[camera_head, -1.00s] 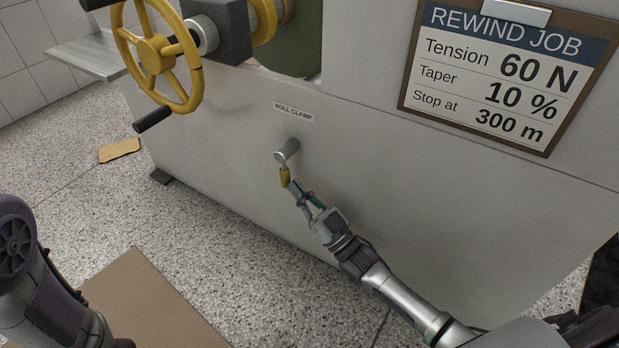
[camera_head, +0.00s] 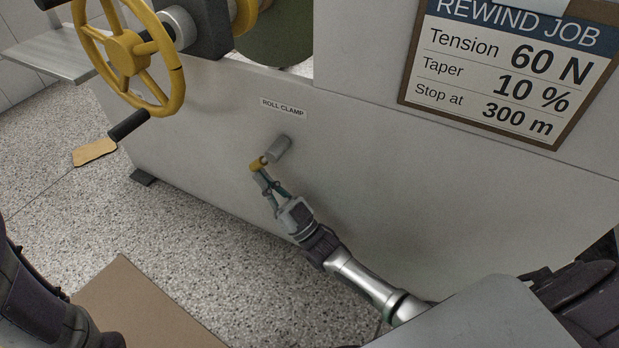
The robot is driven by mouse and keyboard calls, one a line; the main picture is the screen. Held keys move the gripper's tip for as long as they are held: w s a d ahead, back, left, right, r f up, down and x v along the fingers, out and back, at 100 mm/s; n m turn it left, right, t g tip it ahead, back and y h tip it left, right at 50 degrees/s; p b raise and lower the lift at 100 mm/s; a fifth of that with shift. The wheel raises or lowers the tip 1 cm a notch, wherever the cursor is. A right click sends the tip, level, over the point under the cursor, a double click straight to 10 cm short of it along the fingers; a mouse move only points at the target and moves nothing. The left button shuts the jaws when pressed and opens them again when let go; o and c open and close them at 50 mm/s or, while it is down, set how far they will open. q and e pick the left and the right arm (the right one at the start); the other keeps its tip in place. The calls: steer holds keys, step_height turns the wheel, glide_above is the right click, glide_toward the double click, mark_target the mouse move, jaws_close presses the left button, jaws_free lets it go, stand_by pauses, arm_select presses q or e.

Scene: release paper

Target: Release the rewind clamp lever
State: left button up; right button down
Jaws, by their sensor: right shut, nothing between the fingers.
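The roll clamp lever has a grey hub (camera_head: 280,148) on the front panel, below the label ROLL CLAMP (camera_head: 283,107). Its yellow grip (camera_head: 259,164) points left and slightly down from the hub. My right gripper (camera_head: 262,178) is shut with nothing between its fingers. Its fingertips are right at the lower side of the yellow grip; I cannot tell whether they touch it. Part of my left arm shows at the lower left edge, but its gripper is out of view.
A yellow handwheel (camera_head: 128,54) with a black handle stands out at the upper left. A clipboard (camera_head: 507,66) reading REWIND JOB hangs at the upper right. A brown board (camera_head: 137,310) lies on the speckled floor, and a tan piece (camera_head: 95,152) lies further left.

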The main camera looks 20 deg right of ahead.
steer(key=shift+w+a+r, duration=0.2)
steer(key=shift+w, duration=0.05)
stand_by(0.5)
steer(key=v, duration=1.2)
steer(key=shift+f, duration=0.15)
steer(key=shift+s, duration=0.1)
